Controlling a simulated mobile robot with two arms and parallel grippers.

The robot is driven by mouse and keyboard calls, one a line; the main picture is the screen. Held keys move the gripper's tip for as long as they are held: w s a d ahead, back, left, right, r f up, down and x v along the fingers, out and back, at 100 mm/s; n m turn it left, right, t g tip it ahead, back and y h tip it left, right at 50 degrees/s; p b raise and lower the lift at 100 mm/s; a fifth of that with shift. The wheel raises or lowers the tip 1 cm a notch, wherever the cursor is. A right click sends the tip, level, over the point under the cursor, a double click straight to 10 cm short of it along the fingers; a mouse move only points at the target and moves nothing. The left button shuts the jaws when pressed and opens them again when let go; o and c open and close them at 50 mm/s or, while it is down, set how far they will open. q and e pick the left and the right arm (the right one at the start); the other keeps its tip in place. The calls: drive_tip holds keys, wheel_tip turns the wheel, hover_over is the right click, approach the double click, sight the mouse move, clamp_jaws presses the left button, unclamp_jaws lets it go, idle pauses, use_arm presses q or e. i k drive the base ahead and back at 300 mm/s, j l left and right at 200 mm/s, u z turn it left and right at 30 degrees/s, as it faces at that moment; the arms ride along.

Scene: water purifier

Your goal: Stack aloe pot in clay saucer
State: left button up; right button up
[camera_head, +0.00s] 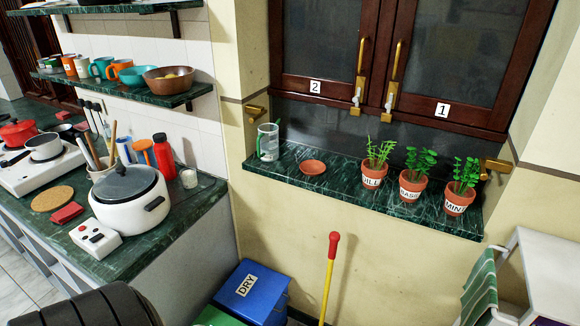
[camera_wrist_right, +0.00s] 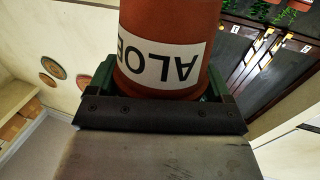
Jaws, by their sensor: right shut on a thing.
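The aloe pot (camera_wrist_right: 170,22) is an orange terracotta pot with a white ALOE label, which reads upside down in the right wrist view. My right gripper (camera_wrist_right: 160,85) is shut on it, with a dark green finger on each side. The clay saucer (camera_head: 312,168) lies empty on the green marble window sill in the head view, between the glass jug and the dill pot. The aloe pot and both grippers are outside the head view.
The sill (camera_head: 340,191) also holds a glass jug (camera_head: 268,142) and pots labelled dill (camera_head: 374,177), basil (camera_head: 413,187) and mint (camera_head: 459,199). Dark cabinet doors with gold handles rise behind. A yellow pole with a red top (camera_head: 329,270) stands below the sill, beside a blue bin (camera_head: 254,292).

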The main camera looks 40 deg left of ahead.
sight(313, 169)
drive_tip(key=u, duration=1.9)
drive_tip(key=i+l+u, duration=0.7)
drive_tip(key=l, duration=0.1)
